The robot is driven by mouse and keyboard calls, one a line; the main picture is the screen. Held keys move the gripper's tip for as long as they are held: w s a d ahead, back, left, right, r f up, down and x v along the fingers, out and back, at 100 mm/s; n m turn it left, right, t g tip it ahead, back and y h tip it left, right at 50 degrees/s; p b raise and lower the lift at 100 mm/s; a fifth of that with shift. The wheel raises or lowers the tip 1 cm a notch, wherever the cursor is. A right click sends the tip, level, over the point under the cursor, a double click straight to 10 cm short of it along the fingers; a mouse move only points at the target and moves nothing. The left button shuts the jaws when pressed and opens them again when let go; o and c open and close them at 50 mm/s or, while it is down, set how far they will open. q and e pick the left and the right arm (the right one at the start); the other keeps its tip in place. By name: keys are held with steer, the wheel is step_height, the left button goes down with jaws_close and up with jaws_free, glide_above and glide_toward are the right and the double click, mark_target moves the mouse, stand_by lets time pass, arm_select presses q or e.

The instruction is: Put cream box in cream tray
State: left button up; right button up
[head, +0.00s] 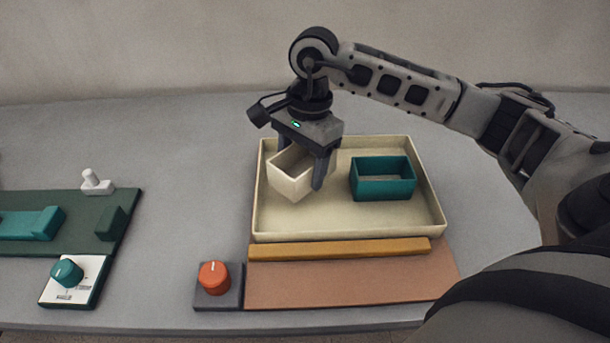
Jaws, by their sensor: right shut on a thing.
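The cream tray (345,234) lies on the table at the centre right. The cream box (291,184), open at the top, is over the left part of the tray, tilted and turned relative to it. My right gripper (302,172) points down and is shut on the cream box, with one finger in front of its right side. I cannot tell whether the box touches the tray floor. My left gripper is not in view.
A teal box (382,188) sits in the right part of the tray. In front are an ochre bar (340,249), a brown mat (350,284) and a red knob (214,277). At left are a green board (60,210), a teal knob (67,272) and a white switch (95,182). The table between is clear.

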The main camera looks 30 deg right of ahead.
steer(key=f, duration=0.1)
steer(key=d+f, duration=0.1)
steer(key=f, duration=0.1)
steer(key=shift+w+f, duration=0.1)
steer(key=shift+f, duration=0.45)
steer(key=shift+f, duration=0.25)
steer(key=o, duration=1)
steer(key=shift+r, duration=0.1)
steer(key=r, duration=0.4)
steer(key=d+r, duration=0.1)
steer(key=r, duration=0.7)
steer(key=shift+w+d+r, duration=0.15)
steer(key=shift+w+d, duration=0.1)
steer(key=shift+d, duration=0.05)
